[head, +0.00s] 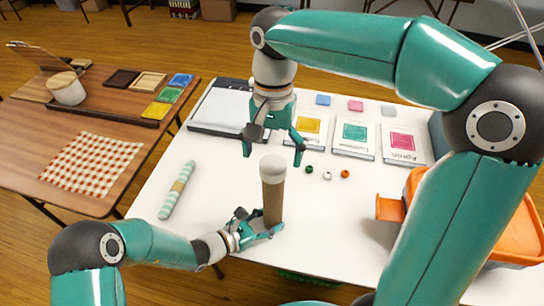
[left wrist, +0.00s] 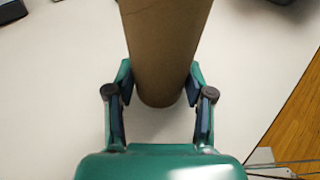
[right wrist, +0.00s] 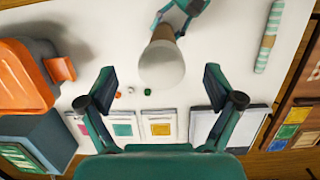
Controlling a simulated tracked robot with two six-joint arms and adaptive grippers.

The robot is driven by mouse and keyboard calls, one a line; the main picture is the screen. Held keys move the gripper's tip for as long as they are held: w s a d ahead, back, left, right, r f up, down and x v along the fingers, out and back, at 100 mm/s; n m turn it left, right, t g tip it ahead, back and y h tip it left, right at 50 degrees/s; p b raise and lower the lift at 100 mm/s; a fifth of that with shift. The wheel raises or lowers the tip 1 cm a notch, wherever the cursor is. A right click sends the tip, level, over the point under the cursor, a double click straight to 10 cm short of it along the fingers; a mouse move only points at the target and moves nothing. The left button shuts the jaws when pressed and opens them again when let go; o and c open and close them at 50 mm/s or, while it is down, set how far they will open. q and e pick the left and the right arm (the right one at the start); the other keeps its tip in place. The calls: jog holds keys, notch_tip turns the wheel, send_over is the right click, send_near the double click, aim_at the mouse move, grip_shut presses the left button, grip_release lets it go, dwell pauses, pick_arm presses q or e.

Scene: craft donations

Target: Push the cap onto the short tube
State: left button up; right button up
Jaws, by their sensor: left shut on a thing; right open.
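The short tube (head: 273,203) is a brown cardboard cylinder standing upright on the white table. The cap (head: 273,167) is whitish and rounded and sits on the tube's top end; how far down it is seated I cannot tell. My left gripper (head: 262,232) is shut on the tube near its base; the left wrist view shows the tube (left wrist: 165,50) between the fingers. My right gripper (head: 273,147) is open, pointing down just above the cap. In the right wrist view the cap (right wrist: 161,66) lies beyond and between the open fingertips, hiding most of the tube.
A striped mint roll (head: 177,190) lies left of the tube. Several small beads (head: 327,175) lie to the right. Flat cards (head: 354,137) and a grey-framed white board (head: 222,108) lie behind. An orange bin (head: 519,232) stands at right. Another table (head: 85,125) is at left.

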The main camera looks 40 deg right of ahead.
jog(key=shift+r, duration=1.8)
jog(key=shift+c, duration=0.3)
jog(key=shift+c, duration=1.4)
jog(key=shift+w+d+f+t+h, duration=0.2)
jog(key=shift+f+t+h, duration=0.15)
jog(key=shift+t+h, duration=0.4)
jog(key=c, duration=0.8)
jog(key=shift+f, duration=0.45)
jog(key=c, duration=0.5)
jog(key=shift+f, duration=0.75)
grip_shut()
jog(key=shift+f, duration=1.05)
jog(key=shift+r, duration=0.1)
jog(key=shift+r, duration=3.4)
